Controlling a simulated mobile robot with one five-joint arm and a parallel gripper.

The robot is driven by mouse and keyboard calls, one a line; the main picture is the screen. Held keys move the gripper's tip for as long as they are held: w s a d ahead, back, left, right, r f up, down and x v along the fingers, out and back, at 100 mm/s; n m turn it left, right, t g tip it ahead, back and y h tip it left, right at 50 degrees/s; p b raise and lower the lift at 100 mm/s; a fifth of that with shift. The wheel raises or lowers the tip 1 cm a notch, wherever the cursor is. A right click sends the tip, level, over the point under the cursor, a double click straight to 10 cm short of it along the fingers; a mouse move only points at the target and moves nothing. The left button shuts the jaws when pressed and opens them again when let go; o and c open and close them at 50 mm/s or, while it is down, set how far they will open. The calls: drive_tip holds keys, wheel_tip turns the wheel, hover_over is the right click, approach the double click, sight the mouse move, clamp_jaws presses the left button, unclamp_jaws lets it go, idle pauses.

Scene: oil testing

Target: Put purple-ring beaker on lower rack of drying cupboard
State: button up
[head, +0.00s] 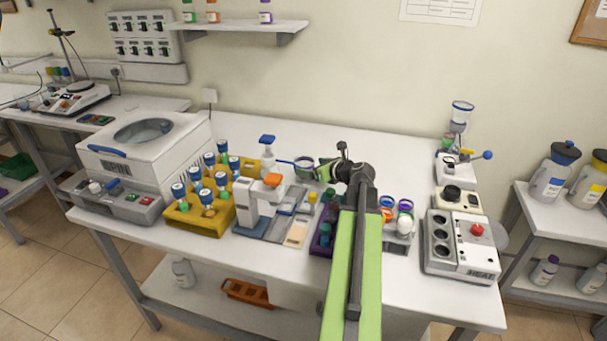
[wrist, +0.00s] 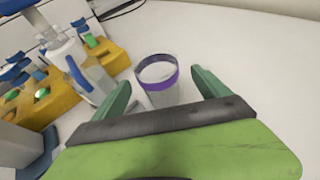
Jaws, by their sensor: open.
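The purple-ring beaker (wrist: 157,92) is clear glass with a purple band near its rim. In the wrist view it stands upright on the white bench, between and just ahead of my open fingers. My gripper (wrist: 160,79) is open, with a visible gap on each side of the beaker. In the head view the beaker (head: 304,169) stands at the left of my gripper (head: 318,168), behind the tools at the bench's middle. The drying cupboard and its lower rack are not seen in either view.
A yellow rack of blue-capped bottles (head: 208,218) and a white spray bottle (head: 268,158) stand left of the beaker. A holder with several ringed vessels (head: 399,235) is right of my arm. A heater block (head: 461,246) stands at the right.

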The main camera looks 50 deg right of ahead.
drive_tip(key=b+x, duration=0.1)
drive_tip(key=x, duration=0.3)
drive_tip(key=shift+w+a+f, duration=0.1)
drive_tip(key=shift+w, duration=0.25)
drive_tip(key=shift+c, duration=0.6)
drive_tip(key=c, duration=1.5)
drive_tip(key=shift+c, duration=0.2)
drive_tip(key=shift+r, duration=0.25)
